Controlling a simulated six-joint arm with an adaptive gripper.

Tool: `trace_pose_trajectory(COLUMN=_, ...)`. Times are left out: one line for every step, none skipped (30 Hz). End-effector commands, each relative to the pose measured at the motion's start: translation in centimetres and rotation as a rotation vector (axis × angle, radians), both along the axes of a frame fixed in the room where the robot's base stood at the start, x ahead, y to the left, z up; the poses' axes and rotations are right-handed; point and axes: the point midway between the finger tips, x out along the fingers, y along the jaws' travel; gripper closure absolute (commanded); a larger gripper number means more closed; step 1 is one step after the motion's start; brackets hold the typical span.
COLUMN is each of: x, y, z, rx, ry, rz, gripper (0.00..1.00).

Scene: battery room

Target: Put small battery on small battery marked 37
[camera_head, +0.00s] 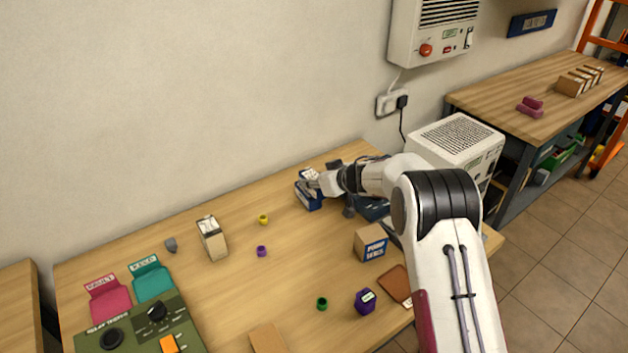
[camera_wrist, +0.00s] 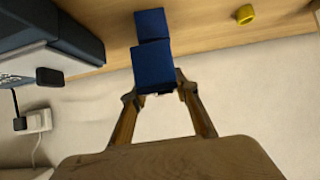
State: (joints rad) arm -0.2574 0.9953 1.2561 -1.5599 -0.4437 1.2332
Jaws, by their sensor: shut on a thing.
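My gripper (camera_head: 318,182) is at the back of the wooden table, shut on a small blue battery with a pale top (camera_head: 309,174). In the wrist view the held battery (camera_wrist: 153,68) sits between the fingertips of my gripper (camera_wrist: 158,92). A second small blue battery (camera_head: 309,200) stands on the table just below the held one; it also shows beyond it in the wrist view (camera_wrist: 151,25). The two look closely lined up, but I cannot tell whether they touch. No number 37 is readable on either battery.
A beige carton (camera_head: 213,240), a yellow ring (camera_head: 263,219) and a purple ring (camera_head: 261,251) stand to the left. A cardboard box (camera_head: 370,243) and a dark blue case (camera_wrist: 75,40) are near my arm. A tester (camera_head: 140,328) is front left. The table's middle is mostly clear.

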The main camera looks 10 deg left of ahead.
Motion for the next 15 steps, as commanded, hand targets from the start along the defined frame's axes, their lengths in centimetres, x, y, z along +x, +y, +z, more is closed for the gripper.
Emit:
trace_pose_trajectory(x=0.08, y=0.04, z=0.22, rx=0.002, ry=-0.004, rz=0.000, gripper=1.00)
trace_pose_trajectory(x=0.08, y=0.03, z=0.24, rx=0.002, ry=-0.004, rz=0.000, gripper=1.00)
trace_pose_trajectory(x=0.08, y=0.03, z=0.24, rx=0.001, ry=-0.003, rz=0.000, gripper=1.00)
trace_pose_trajectory(x=0.08, y=0.03, z=0.24, rx=0.001, ry=-0.003, rz=0.000, gripper=1.00)
trace_pose_trajectory(x=0.08, y=0.03, z=0.24, rx=0.001, ry=-0.003, rz=0.000, gripper=1.00)
trace_pose_trajectory(x=0.08, y=0.03, z=0.24, rx=0.001, ry=-0.003, rz=0.000, gripper=1.00)
trace_pose_trajectory(x=0.07, y=0.04, z=0.22, rx=0.002, ry=-0.003, rz=0.001, gripper=1.00)
trace_pose_trajectory(x=0.06, y=0.03, z=0.18, rx=0.002, ry=-0.003, rz=0.001, gripper=1.00)
trace_pose_trajectory(x=0.06, y=0.04, z=0.12, rx=0.002, ry=-0.003, rz=0.001, gripper=1.00)
trace_pose_trajectory(x=0.06, y=0.04, z=0.05, rx=0.002, ry=-0.003, rz=0.001, gripper=1.00)
trace_pose_trajectory(x=0.06, y=0.03, z=-0.01, rx=0.002, ry=-0.003, rz=0.001, gripper=1.00)
trace_pose_trajectory(x=0.07, y=0.04, z=-0.09, rx=0.002, ry=-0.003, rz=0.001, gripper=1.00)
trace_pose_trajectory(x=0.06, y=0.04, z=-0.15, rx=0.002, ry=-0.003, rz=0.001, gripper=1.00)
trace_pose_trajectory(x=0.06, y=0.03, z=-0.20, rx=0.002, ry=-0.003, rz=0.001, gripper=1.00)
trace_pose_trajectory(x=0.06, y=0.03, z=-0.28, rx=0.001, ry=-0.003, rz=0.001, gripper=1.00)
